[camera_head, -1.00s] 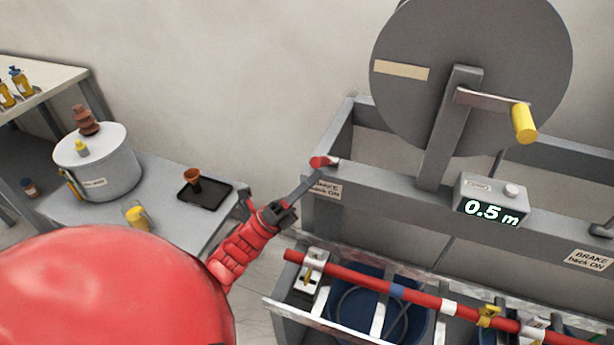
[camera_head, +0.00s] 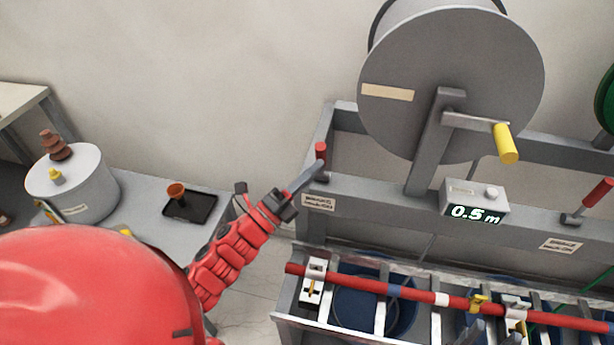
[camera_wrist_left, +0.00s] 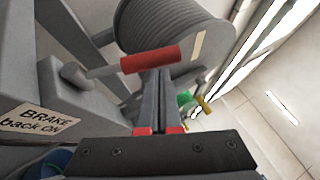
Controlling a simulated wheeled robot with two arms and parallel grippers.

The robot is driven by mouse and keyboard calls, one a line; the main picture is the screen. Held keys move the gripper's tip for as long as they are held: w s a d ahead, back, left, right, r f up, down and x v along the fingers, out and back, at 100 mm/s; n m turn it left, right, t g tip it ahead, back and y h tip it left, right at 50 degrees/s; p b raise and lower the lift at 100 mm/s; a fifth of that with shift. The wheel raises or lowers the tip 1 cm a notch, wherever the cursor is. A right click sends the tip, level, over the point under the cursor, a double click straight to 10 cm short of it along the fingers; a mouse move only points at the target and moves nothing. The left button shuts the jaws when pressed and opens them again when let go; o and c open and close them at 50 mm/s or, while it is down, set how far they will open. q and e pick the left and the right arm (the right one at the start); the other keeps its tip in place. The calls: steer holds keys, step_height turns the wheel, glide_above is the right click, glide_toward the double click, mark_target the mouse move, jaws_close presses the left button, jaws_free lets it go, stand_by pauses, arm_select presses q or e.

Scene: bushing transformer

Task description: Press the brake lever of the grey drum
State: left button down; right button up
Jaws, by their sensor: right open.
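The grey drum (camera_head: 460,85) stands on a grey frame at the upper right, with a yellow crank handle. Its brake lever (camera_head: 320,152) has a red handle and stands up at the frame's left end, above a small label. The lever also shows in the left wrist view (camera_wrist_left: 150,59), beside a "BRAKE back ON" label. My left gripper (camera_head: 318,168) is at the lever. Its fingers are together, with the tips close against the red handle in the wrist view. I cannot tell if they touch. My right gripper is not in view.
A display box (camera_head: 473,202) reads 0.5 m. A second red lever (camera_head: 597,192) stands at the right. A red bar (camera_head: 420,296) crosses the lower rack. A grey canister (camera_head: 75,185) and a black tray (camera_head: 190,206) sit on the left table.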

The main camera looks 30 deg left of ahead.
arm_select(q)
steer(key=shift+w+a+r+b, duration=0.2)
steer(key=shift+w+r+b, duration=0.2)
steer(key=shift+w, duration=0.25)
steer(key=shift+w+a+r+b, duration=0.15)
steer(key=shift+w+r+b, duration=0.1)
steer(key=shift+w+b, duration=0.3)
steer(key=shift+w+a+r, duration=0.1)
steer(key=shift+r, duration=0.15)
